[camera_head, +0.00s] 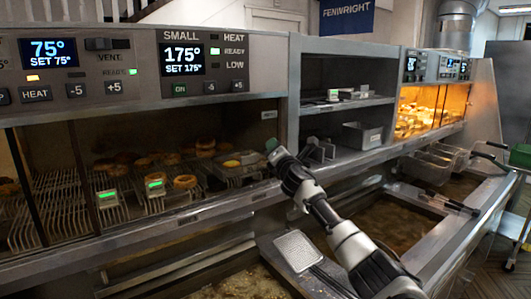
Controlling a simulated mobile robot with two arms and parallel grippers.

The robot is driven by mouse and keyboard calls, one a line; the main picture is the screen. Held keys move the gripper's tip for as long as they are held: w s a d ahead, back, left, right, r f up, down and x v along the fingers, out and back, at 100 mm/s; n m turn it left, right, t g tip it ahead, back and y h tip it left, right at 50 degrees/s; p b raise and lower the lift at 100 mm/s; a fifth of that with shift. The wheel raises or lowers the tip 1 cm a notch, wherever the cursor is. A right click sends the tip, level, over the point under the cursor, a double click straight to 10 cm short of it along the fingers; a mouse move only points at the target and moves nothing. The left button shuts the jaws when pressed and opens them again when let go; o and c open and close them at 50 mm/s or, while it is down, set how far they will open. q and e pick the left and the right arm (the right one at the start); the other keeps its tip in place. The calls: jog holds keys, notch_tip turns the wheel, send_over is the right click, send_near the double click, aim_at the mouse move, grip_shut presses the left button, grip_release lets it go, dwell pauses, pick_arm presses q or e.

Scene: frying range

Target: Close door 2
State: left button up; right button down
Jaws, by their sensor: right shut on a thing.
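The glass-fronted warming cabinet (215,198) runs along the left, with dark upright frame edges between its bays. Pastries on wire racks show through its front. No door number can be read, so I cannot tell for certain which panel is door 2. My right gripper (287,150) is at the right end of this front, below a small label (269,115). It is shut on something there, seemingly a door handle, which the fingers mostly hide. My left gripper is not in view.
Control panels with displays (183,58) sit above the cabinet. Open shelves (345,103) with a metal bin (362,135) stand right of it. Fryer vats with baskets (425,167) lie below on the right. A metal tray (298,250) is below my right arm.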

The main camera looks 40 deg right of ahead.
jog(key=shift+d+f, duration=0.1)
jog(key=shift+d, duration=0.45)
jog(key=c, duration=1.1)
grip_release()
jog(key=shift+o, duration=1.2)
jog(key=shift+d, duration=0.25)
jog(key=shift+a, duration=0.15)
